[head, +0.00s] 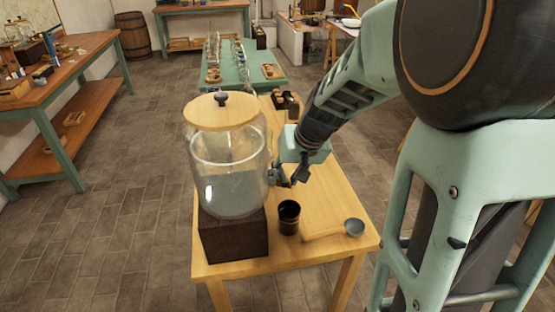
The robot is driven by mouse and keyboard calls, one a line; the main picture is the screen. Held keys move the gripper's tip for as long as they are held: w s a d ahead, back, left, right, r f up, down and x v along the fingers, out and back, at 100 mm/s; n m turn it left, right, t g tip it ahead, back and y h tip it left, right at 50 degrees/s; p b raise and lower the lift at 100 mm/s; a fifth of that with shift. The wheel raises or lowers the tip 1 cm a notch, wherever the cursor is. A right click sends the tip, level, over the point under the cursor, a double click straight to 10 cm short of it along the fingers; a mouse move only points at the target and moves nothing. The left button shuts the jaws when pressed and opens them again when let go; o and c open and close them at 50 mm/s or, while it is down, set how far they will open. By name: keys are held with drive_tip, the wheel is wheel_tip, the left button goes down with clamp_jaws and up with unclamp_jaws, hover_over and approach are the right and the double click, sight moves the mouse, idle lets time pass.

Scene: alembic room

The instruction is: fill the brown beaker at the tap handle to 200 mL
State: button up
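The brown beaker (289,218) stands upright on the wooden table, to the right of the dark block. Its mouth faces up, and its contents are too dark to make out. A large glass jar (228,175) with a wooden lid stands on the block and holds clear liquid. The tap (275,175) is at the jar's right side, partly hidden by my gripper (290,180). My gripper is beside the tap, above and behind the beaker. I cannot tell whether its fingers touch the handle, or whether they are open or shut. No stream of liquid is visible.
The dark block (232,245) sits at the table's front left. A ladle (345,230) lies right of the beaker. Small dark vessels (286,102) stand at the table's far end. A green table (240,75) with glassware is beyond. The table's right middle is clear.

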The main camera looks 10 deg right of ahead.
clamp_jaws()
idle(0.5)
drive_tip(key=shift+d+f+n+b, duration=0.15)
drive_tip(key=shift+n+b, duration=0.15)
drive_tip(key=shift+b, duration=0.4)
drive_tip(key=shift+w+d+n+b, duration=0.1)
drive_tip(key=shift+d+n+b, duration=0.05)
drive_tip(key=shift+n+b, duration=0.25)
drive_tip(key=shift+d+n+g+y+b, duration=0.15)
drive_tip(key=shift+n+g+y+b, duration=0.15)
drive_tip(key=shift+n+y+b, duration=0.15)
